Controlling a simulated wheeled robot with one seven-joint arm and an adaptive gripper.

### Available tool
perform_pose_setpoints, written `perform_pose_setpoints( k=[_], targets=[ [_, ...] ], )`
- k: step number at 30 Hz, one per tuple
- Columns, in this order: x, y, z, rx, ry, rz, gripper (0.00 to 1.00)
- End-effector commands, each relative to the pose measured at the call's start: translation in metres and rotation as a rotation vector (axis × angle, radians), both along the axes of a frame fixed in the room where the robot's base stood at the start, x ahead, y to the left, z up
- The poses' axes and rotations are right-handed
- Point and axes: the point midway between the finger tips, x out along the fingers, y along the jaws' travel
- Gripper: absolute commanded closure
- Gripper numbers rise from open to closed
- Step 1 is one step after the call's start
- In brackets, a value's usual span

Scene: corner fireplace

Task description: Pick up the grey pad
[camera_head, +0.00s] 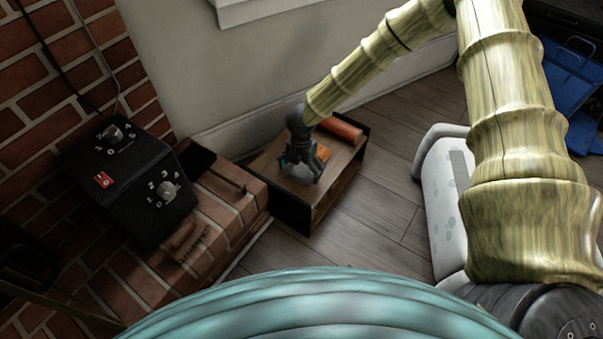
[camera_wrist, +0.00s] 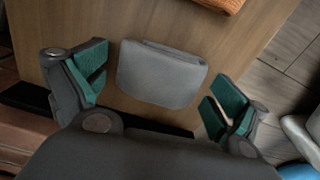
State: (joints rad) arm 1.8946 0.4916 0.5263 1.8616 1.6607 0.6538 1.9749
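The grey pad (camera_wrist: 162,78) lies flat on a wood-topped low stand (camera_wrist: 85,18) in the wrist view. It is a rounded, soft-looking rectangle with a seam near its far edge. My gripper (camera_wrist: 157,88) is open, with its green-padded fingers on the left and right of the pad and gaps on both sides. The height of the fingers above the wood cannot be told. In the head view my gripper (camera_head: 304,168) points down over the stand (camera_head: 341,168), and the pad is mostly hidden there.
An orange textured item (camera_wrist: 222,3) lies beyond the pad. A red-orange roll (camera_head: 341,129) lies at the stand's far end. A brick ledge (camera_head: 232,211) with a black knobbed box (camera_head: 127,178) is left. A pale object (camera_head: 440,195) stands right; bare floor (camera_head: 375,215) lies between.

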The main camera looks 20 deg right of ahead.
Motion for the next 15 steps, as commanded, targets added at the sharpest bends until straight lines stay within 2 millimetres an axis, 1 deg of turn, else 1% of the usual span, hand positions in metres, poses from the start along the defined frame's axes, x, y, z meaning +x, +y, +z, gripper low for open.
perform_pose_setpoints(
  k=[1,3,4,15],
  targets=[
    [-0.0001,0.0,-0.0001,0.0,0.0,0.0,0.18],
    [-0.0003,0.0,-0.0001,0.0,0.0,0.0,0.31],
    [-0.0003,0.0,-0.0002,0.0,0.0,0.0,0.35],
    [-0.0001,0.0,0.0019,0.0,0.0,0.0,0.35]
  ],
)
